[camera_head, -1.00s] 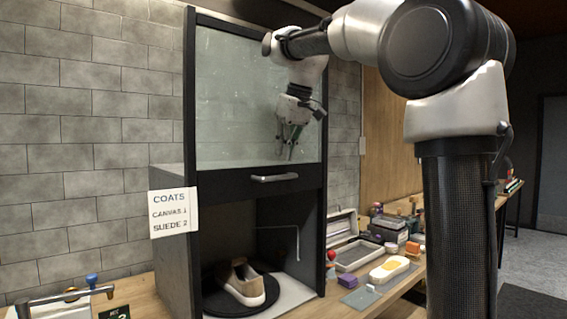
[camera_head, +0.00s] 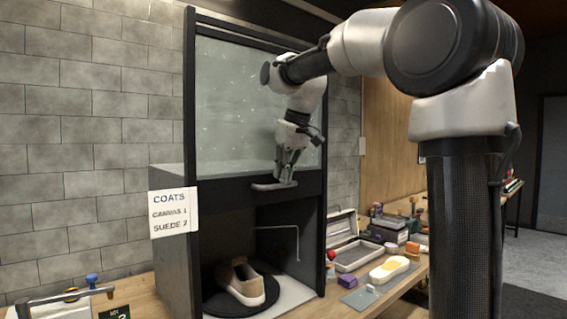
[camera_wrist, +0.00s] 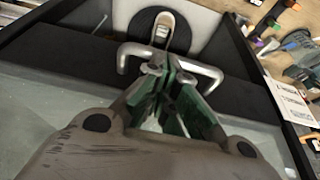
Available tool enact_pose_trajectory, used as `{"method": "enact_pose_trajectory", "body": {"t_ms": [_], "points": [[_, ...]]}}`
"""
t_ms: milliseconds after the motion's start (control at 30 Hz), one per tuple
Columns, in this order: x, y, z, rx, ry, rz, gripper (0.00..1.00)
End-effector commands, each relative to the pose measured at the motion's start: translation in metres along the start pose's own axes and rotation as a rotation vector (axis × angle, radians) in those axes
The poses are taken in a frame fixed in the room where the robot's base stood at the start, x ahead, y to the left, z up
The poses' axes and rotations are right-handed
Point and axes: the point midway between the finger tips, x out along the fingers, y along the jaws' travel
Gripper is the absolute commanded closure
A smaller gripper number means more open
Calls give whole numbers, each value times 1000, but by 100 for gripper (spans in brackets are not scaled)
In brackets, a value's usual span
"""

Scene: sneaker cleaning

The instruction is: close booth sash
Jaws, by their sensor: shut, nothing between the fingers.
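The booth sash (camera_head: 240,110) is a clear pane with a dark bottom rail, raised above the booth's open lower part. Its pale bar handle (camera_head: 262,186) sticks out from the rail. My gripper (camera_head: 286,180) is shut and empty, pointing down at the right part of the handle. In the wrist view, my fingertips (camera_wrist: 160,72) overlap the middle of the handle (camera_wrist: 203,70). I cannot tell whether they touch it. A beige sneaker (camera_head: 242,283) stands on a dark round turntable (camera_head: 213,302) inside the booth. The sneaker also shows beyond the handle in the wrist view (camera_wrist: 170,38).
A thin bent rod (camera_head: 298,243) hangs in the booth opening. A coats sign (camera_head: 174,213) is on the booth's left side. To the right, the bench holds an open tray (camera_head: 357,257), a brush-like pale block (camera_head: 390,269) and several small items.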

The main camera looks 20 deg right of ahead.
Motion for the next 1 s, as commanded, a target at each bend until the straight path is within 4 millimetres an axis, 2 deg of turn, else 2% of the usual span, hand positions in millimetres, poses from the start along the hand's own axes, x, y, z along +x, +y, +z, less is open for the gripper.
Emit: {"method": "enact_pose_trajectory", "body": {"t_ms": [167, 700, 900, 1000], "points": [[46, 0, 19, 1, -6, -2, 100], [225, 0, 88, 1, -9, -2, 100], [279, 0, 108, 2, -7, -1, 100], [300, 0, 116, 2, -6, -1, 100]]}}
